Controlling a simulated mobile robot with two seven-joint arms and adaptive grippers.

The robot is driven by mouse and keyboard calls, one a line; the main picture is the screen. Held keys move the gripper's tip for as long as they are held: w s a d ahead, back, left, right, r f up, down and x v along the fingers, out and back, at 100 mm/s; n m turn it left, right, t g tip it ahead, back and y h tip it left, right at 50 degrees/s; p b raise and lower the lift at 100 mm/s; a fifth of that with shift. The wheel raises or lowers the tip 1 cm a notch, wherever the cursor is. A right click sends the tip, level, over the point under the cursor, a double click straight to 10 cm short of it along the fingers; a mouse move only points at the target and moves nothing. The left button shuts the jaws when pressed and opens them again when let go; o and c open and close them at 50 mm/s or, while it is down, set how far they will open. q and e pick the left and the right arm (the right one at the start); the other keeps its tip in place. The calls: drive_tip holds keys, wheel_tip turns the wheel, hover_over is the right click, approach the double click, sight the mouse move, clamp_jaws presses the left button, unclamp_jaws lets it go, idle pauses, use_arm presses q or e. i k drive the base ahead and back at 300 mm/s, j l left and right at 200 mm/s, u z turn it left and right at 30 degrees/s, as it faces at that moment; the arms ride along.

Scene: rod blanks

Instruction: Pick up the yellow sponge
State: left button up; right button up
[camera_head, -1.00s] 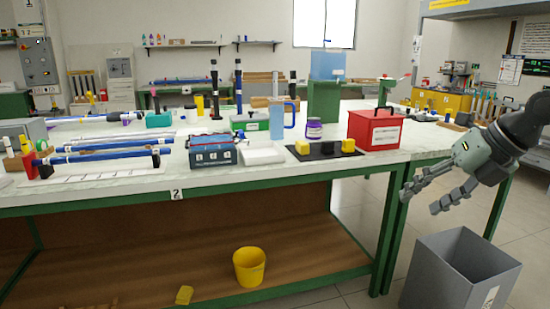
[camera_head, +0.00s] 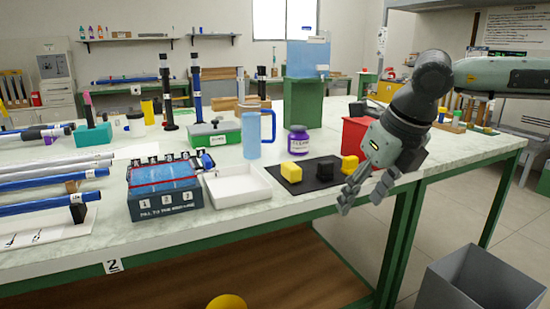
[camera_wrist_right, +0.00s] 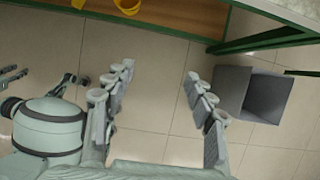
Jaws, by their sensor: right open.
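Two yellow blocks lie on a black mat (camera_head: 312,184) on the bench in the head view, one at the left end (camera_head: 291,171) and one at the right end (camera_head: 349,165). I cannot tell if either is the sponge. My right gripper (camera_head: 357,198) is open and empty at the bench's front edge, to the right of and nearer than the right yellow block. In the right wrist view its spread fingers (camera_wrist_right: 160,85) have only floor between them. A small yellow piece (camera_wrist_right: 78,3) is cut off at the top. Part of what looks like my left gripper (camera_wrist_right: 12,75) shows at the left edge.
A red box (camera_head: 355,135) stands behind my right gripper, a purple-labelled jar (camera_head: 298,140) behind the mat, a white tray (camera_head: 237,187) left. A grey bin (camera_head: 480,280) stands on the floor; a yellow bucket (camera_head: 227,302) is below the bench.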

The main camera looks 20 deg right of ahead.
sight(292, 173)
drive_tip(key=i, duration=0.95)
